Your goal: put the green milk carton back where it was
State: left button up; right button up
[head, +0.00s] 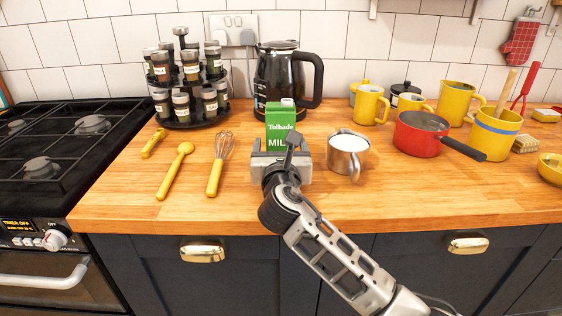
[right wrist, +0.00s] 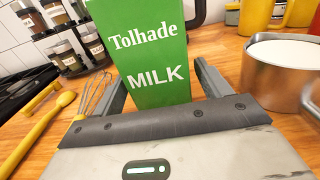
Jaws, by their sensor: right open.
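The green milk carton (head: 279,122) stands upright on the wooden counter, in front of the black kettle. My right gripper (head: 281,160) is at the carton's near side, low over the counter, and hides its lower part in the head view. In the right wrist view the carton (right wrist: 147,50) stands between the two open fingers (right wrist: 160,88), with a gap visible at the left finger. A metal mug (head: 347,154) with white liquid stands just right of the gripper; the mug also shows in the right wrist view (right wrist: 272,80). My left gripper is not in view.
A whisk (head: 218,165) and yellow spoons (head: 174,172) lie left of the gripper. The kettle (head: 280,80) and spice rack (head: 186,118) stand behind. A red saucepan (head: 421,136), yellow mugs (head: 370,104) and a yellow utensil pot (head: 494,135) stand right. The stove (head: 62,150) is far left.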

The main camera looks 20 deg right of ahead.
jog(key=v, duration=0.8)
jog(key=shift+s, duration=0.1)
jog(key=shift+s+a+r, duration=0.1)
jog(key=shift+s+a, duration=0.05)
jog(key=shift+s, duration=0.35)
